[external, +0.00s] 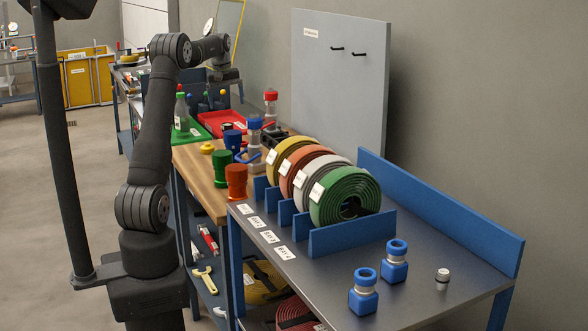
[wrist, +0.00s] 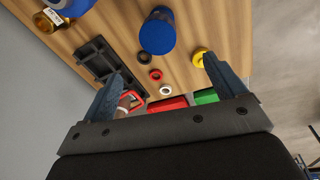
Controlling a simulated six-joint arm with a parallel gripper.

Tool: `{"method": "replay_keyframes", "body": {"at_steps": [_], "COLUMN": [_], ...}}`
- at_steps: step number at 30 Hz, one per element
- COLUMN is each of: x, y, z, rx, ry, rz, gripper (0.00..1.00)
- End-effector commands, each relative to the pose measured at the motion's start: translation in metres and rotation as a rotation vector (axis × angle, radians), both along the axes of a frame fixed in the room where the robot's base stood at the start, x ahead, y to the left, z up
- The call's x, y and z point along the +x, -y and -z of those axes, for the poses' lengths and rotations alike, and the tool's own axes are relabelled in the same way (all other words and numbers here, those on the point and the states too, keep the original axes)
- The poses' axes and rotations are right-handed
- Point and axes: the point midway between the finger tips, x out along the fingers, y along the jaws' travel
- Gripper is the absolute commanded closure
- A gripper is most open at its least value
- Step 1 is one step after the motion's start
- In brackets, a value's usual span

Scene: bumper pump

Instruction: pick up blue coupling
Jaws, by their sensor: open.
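A blue coupling (external: 233,139), a short cylinder, stands on the wooden bench behind the green and red couplings in the external view. A blue cylinder that appears to be it shows at the top of the wrist view (wrist: 157,33). My gripper (wrist: 163,70) is open, its two fingers wide apart with nothing held. The blue cylinder lies beyond the fingertips, apart from both. In the external view my wrist is over the far part of the bench; the fingers are not clear there.
A black holder (wrist: 108,68) and small rings (wrist: 155,75) lie near my fingers. Trays, red (external: 222,122) and green (external: 188,133), are farther back. Hose rolls (external: 345,195) stand at right.

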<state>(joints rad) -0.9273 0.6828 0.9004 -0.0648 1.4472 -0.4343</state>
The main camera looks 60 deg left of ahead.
Motion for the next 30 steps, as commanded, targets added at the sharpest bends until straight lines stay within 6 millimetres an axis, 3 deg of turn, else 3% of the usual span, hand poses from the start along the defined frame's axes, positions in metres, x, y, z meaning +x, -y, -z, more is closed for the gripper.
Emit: {"method": "replay_keyframes", "body": {"at_steps": [3,10,24,30], "x": [0.012,0.017,0.017,0.017], "y": [-0.005,-0.007,-0.007,-0.007], "z": [0.005,0.014,0.109,0.127], "rx": [-0.026,-0.048,-0.048,-0.046], "ry": [-0.07,-0.123,-0.123,-0.121], "rz": [0.054,0.087,0.086,0.086], "gripper": [0.11,0.11,0.11,0.11]}}
